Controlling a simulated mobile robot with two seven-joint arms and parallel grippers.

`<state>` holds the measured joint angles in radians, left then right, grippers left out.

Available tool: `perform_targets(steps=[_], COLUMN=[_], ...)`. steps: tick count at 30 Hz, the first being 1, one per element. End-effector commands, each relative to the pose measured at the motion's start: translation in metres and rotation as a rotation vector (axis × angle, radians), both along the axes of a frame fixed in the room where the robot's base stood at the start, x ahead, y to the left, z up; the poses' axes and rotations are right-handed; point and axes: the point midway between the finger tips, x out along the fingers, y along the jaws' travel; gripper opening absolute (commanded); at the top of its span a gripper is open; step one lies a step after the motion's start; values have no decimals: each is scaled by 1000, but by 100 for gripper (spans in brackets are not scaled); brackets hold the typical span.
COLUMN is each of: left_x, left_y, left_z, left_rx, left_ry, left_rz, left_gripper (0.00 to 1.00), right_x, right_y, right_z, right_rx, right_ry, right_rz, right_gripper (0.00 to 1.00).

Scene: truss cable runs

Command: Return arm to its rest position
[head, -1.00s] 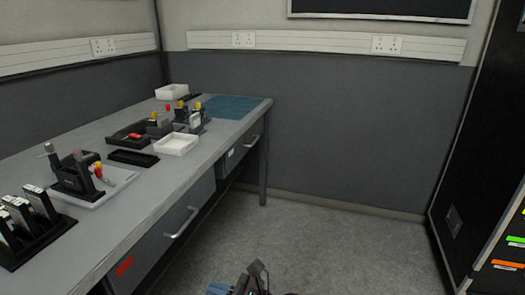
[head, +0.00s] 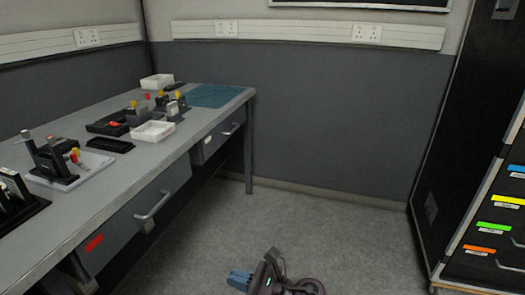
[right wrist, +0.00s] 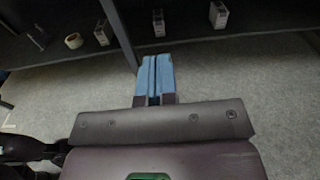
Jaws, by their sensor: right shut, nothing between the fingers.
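My right gripper (head: 240,280) shows at the bottom middle of the head view, low over the grey floor, with its blue fingers pointing left. In the right wrist view its two blue fingers (right wrist: 155,77) lie side by side, shut with nothing between them. It touches nothing that I can see. My left gripper is out of view.
A grey workbench (head: 130,180) with drawers runs along the left, holding trays and small devices. A dark cabinet (head: 430,205) with coloured drawer labels stands at the right. The floor (head: 330,225) between them is clear. A dark shelf (right wrist: 180,30) with small items shows in the right wrist view.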

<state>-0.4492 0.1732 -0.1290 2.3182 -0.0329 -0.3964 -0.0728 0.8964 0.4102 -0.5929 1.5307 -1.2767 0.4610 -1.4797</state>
Motion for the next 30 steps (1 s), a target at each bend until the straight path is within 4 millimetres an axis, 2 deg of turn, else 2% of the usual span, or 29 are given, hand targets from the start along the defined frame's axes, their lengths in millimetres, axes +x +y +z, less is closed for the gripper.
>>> perform_targets(steps=[1, 12, 17, 23, 30], left_x=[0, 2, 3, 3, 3], left_y=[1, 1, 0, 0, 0], left_z=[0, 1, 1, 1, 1], left_rx=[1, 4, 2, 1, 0], left_ry=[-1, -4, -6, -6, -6], left_rz=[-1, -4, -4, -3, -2], left_gripper=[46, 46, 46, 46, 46], right_x=[5, 29, 7, -22, -73], right_y=[-13, -100, -110, -133, -182], right_z=[-5, -26, -33, -42, -56], right_rx=[-26, -182, -51, 123, 431], right_ry=[-6, -36, 136, 373, 780], right_rz=[-7, -57, -141, -263, -479], right_gripper=[0, 0, 0, 0, 0])
